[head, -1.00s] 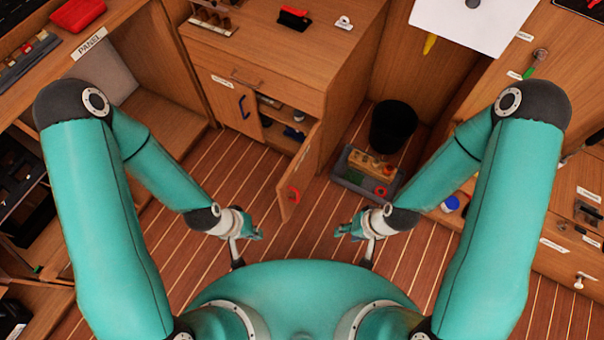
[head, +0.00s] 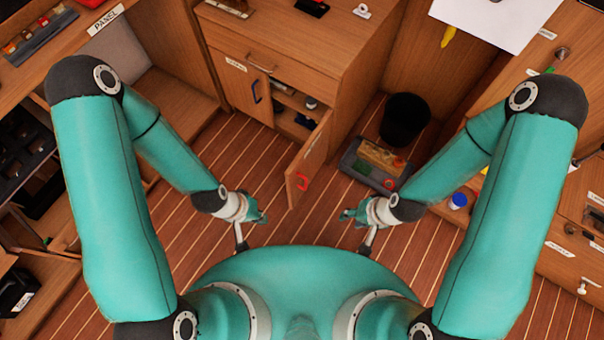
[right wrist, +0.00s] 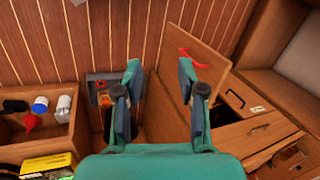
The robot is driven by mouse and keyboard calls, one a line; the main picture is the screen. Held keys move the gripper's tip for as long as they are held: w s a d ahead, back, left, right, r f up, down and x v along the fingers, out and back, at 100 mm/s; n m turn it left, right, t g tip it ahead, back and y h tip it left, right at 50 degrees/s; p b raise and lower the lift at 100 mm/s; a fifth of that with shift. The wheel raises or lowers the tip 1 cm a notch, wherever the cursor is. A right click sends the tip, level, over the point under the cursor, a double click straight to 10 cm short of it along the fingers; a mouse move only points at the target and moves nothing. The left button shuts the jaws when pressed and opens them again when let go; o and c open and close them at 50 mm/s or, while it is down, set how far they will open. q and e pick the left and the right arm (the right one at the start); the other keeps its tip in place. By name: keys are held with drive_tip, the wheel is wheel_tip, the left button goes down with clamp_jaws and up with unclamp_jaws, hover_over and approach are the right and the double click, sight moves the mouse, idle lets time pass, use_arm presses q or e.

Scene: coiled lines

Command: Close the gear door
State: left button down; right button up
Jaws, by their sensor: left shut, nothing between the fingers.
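A cabinet door (head: 306,160) with a red handle (head: 302,182) stands swung open from the wooden cabinet in the head view; I take it for the gear door. Shelves with small items show behind it. In the right wrist view the open door (right wrist: 218,75) and its red handle (right wrist: 197,58) appear beyond the right finger. My left gripper (head: 263,217) is shut and empty, left of and nearer than the door, apart from it. My right gripper (head: 346,214) is open and empty, right of and nearer than the door; its spread fingers show in the wrist view (right wrist: 160,80).
A black bin (head: 405,120) and a grey crate (head: 362,178) stand on the floor right of the open door. Plank floor (head: 215,160) is clear left of it. Counters line both sides.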

sight(290, 180)
drive_tip(key=w+a+t, duration=0.1)
drive_tip(key=w, duration=0.1)
drive_tip(key=w+a+r+m+t+y, duration=0.1)
drive_tip(key=w, duration=0.1)
drive_tip(key=w+a+r+t+y, duration=0.1)
drive_tip(key=w, duration=0.1)
drive_tip(key=shift+w+r+m+b, duration=0.1)
drive_tip(key=shift+w+m+b, duration=0.2)
drive_tip(key=shift+w+b, duration=0.1)
clamp_jaws()
drive_tip(key=w+a+f+m+t+y+b, duration=0.1)
drive_tip(key=w+a+t+y+b, duration=0.35)
drive_tip(key=b, duration=0.45)
wheel_tip(290, 180, down, 18)
drive_tip(key=s+d+y+b, duration=0.25)
drive_tip(key=y+b, duration=0.35)
drive_tip(key=b, duration=1.9)
drive_tip(key=shift+h, duration=0.25)
drive_tip(key=b+x, duration=0.3)
drive_tip(key=x, duration=0.8)
drive_tip(key=shift+w+a, duration=0.25)
drive_tip(key=shift+w, duration=0.15)
drive_tip(key=shift+w+a+r, duration=0.1)
drive_tip(key=shift+w+a, duration=0.2)
drive_tip(key=shift+a, duration=0.15)
